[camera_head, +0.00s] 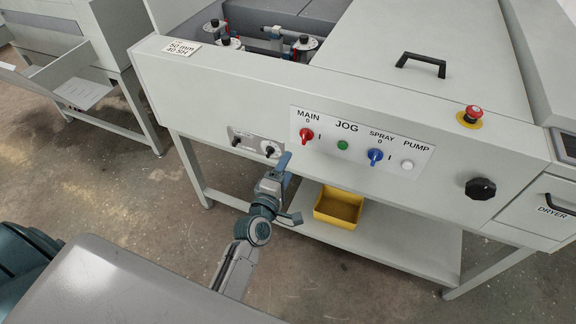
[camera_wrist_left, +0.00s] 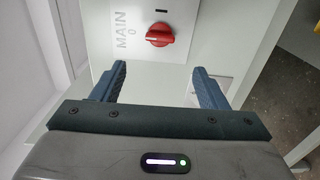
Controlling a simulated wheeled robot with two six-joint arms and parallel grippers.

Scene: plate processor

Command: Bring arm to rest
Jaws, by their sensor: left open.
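My left gripper (camera_head: 288,190) is in front of the machine's front panel, below and left of the red MAIN switch (camera_head: 306,134). It is open, with its two blue-grey fingers wide apart and nothing held between them. In the left wrist view the open fingers (camera_wrist_left: 158,72) point toward the panel, and the red MAIN knob (camera_wrist_left: 160,35) shows beyond the gap, apart from the fingertips. My left arm comes up from the bottom of the head view. My right gripper is not in view.
The white panel also carries a green JOG button (camera_head: 343,146), a blue SPRAY switch (camera_head: 375,155) and a white PUMP button (camera_head: 407,164). A red emergency stop (camera_head: 472,114) and a black knob (camera_head: 480,188) are to the right. A yellow bin (camera_head: 338,219) stands on the lower shelf (camera_head: 405,245).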

